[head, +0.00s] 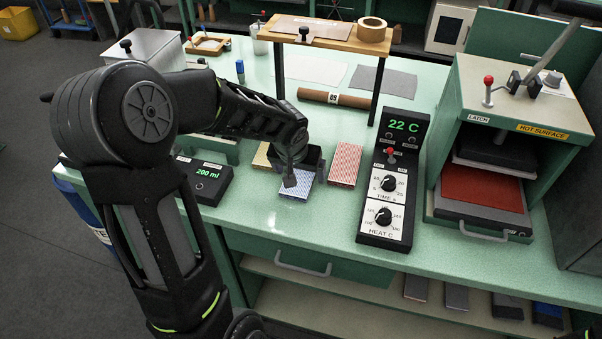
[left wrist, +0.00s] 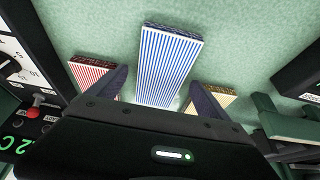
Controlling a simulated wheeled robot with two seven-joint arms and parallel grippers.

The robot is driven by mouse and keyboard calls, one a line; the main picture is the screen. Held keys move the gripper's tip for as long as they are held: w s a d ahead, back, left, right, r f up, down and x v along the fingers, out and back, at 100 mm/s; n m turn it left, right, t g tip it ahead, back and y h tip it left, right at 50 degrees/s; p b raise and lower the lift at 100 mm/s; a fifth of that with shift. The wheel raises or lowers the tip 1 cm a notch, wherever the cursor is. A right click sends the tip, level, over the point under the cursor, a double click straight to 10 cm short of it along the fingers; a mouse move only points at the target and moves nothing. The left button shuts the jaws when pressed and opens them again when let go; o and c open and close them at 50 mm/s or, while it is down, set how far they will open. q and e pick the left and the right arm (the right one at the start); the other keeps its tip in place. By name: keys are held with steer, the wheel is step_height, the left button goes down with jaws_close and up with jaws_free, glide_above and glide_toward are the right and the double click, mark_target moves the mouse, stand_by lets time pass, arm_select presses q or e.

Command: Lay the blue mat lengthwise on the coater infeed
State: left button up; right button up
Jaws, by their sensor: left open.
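The blue mat (head: 298,190) is a blue-and-white striped block lying flat on the green bench, partly hidden by my left gripper (head: 291,178). In the left wrist view the blue mat (left wrist: 168,60) lies between the two spread fingers of my left gripper (left wrist: 162,95), which is open above it. I cannot tell whether the fingers touch it. A green railed fixture (head: 222,150), possibly the coater infeed, stands left of the mats behind my arm and is mostly hidden. It also seems to show in the left wrist view (left wrist: 285,125). My right gripper is not in view.
A red striped mat (head: 346,162) lies right of the blue one, a yellow mat (head: 261,156) to its left. A 200 ml control box (head: 205,180) stands at left, a heat and time panel (head: 388,185) at right. A wooden-topped stand (head: 330,35) rises behind.

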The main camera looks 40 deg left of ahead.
mark_target(300, 176)
arm_select(q)
steer(key=shift+w+f, duration=0.1)
steer(key=shift+f, duration=0.15)
stand_by(0.4)
steer(key=c, duration=1.6)
step_height(300, 176, up, 10)
steer(key=shift+r+b, duration=0.1)
steer(key=shift+b, duration=0.2)
